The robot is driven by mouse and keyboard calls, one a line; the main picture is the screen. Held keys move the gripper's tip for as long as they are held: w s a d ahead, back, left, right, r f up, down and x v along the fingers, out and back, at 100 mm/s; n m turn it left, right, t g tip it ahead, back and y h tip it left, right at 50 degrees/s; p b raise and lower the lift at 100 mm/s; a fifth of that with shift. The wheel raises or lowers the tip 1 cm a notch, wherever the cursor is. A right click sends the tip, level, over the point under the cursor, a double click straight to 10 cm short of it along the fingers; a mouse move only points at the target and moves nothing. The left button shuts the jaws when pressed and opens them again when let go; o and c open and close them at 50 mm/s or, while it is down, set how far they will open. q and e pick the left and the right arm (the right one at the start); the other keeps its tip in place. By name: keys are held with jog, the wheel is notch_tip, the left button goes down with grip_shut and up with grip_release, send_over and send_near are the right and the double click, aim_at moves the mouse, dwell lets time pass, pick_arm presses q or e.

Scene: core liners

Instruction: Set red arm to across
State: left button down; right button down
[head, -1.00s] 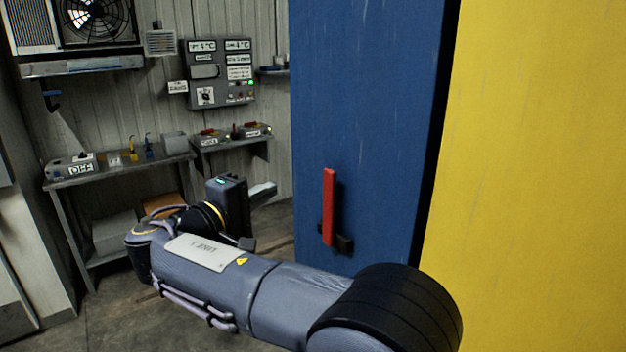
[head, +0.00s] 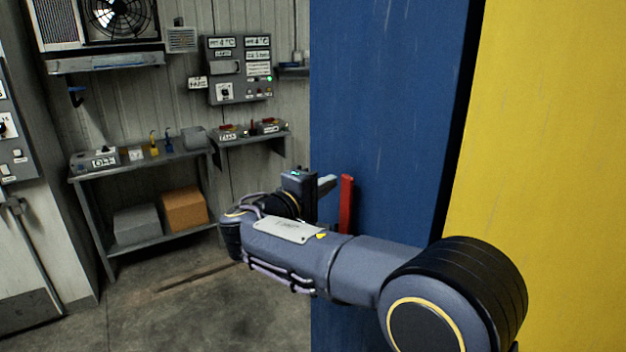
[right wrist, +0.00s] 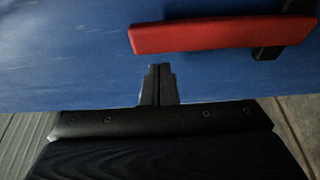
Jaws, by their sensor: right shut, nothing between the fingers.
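The red arm (head: 346,205) stands upright on the blue panel (head: 385,110) in the head view; its lower end is hidden behind my right arm. In the right wrist view the red arm (right wrist: 205,35) lies across the top, with its black mount (right wrist: 270,50) at the right end. My right gripper (head: 328,184) is shut and empty, just left of the red arm's upper part. In the right wrist view the shut fingertips (right wrist: 159,70) point at the red arm with a small gap showing between. My left gripper is not in view.
A yellow panel (head: 545,150) stands right of the blue one. At the back left are a bench (head: 150,158) with small switch boxes, a shelf (head: 255,137) and a grey control box (head: 238,70). Floor (head: 180,310) is clear at the lower left.

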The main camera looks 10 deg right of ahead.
jog(key=shift+s+d, duration=0.2)
jog(key=shift+s, duration=0.15)
jog(key=s+d+f+m+g+h+b, duration=0.1)
jog(key=s+f+m+b, duration=0.4)
jog(key=b, duration=1.5)
jog(key=s+d+f+m+g+h+b, duration=0.1)
jog(key=s+d+f+m+h+b, duration=0.3)
jog(key=s+m+b, duration=0.5)
jog(key=shift+s+f+m+g+h+b, duration=0.4)
jog(key=shift+f+m+b, duration=1.35)
jog(key=shift+b, duration=4)
jog(key=shift+w+r+m, duration=0.2)
jog(key=shift+r+m, duration=0.15)
jog(key=shift+r, duration=0.15)
